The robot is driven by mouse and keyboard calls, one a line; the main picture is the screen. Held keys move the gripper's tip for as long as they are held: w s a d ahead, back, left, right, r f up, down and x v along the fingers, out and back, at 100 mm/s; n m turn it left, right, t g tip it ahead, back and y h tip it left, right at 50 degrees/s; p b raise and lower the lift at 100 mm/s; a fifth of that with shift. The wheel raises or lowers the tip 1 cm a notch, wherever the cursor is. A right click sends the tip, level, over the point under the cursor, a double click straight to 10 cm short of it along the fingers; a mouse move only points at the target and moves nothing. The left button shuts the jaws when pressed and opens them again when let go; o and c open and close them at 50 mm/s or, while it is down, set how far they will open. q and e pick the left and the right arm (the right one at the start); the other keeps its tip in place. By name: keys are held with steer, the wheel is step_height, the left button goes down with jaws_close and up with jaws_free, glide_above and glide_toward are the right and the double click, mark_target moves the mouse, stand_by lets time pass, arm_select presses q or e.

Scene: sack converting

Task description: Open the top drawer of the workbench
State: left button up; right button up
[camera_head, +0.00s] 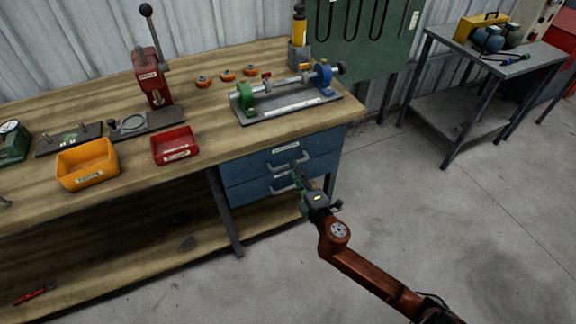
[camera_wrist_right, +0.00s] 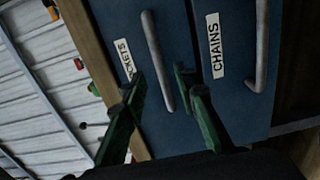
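The workbench (camera_head: 215,70) has two blue drawers under its right end. The top drawer (camera_head: 250,163) looks shut and has a grey bar handle (camera_head: 291,161); in the right wrist view this handle (camera_wrist_right: 152,48) stands beside a partly hidden label ending in "KETS". The lower drawer (camera_head: 245,192) has its own handle (camera_head: 284,188); its label reads "CHAINS" (camera_wrist_right: 215,45). My right gripper (camera_head: 297,172) is in front of the drawers. Its green fingers (camera_wrist_right: 158,84) are open, one on each side of the top handle's near end in the picture; contact cannot be told. My left gripper is not in view.
On the bench stand an orange bin (camera_head: 88,164), a red bin (camera_head: 175,145), a red press (camera_head: 151,77) and a shaft fixture (camera_head: 288,95). A bench leg (camera_head: 226,215) stands left of the drawers. The floor (camera_head: 440,230) to the right is clear up to a side table (camera_head: 490,60).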

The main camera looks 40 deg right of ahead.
steer(key=shift+b+x, duration=0.5)
steer(key=shift+x, duration=1.65)
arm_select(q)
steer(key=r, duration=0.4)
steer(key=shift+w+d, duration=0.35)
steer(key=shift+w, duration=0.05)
arm_select(e)
steer(key=shift+f, duration=0.1)
jaws_close()
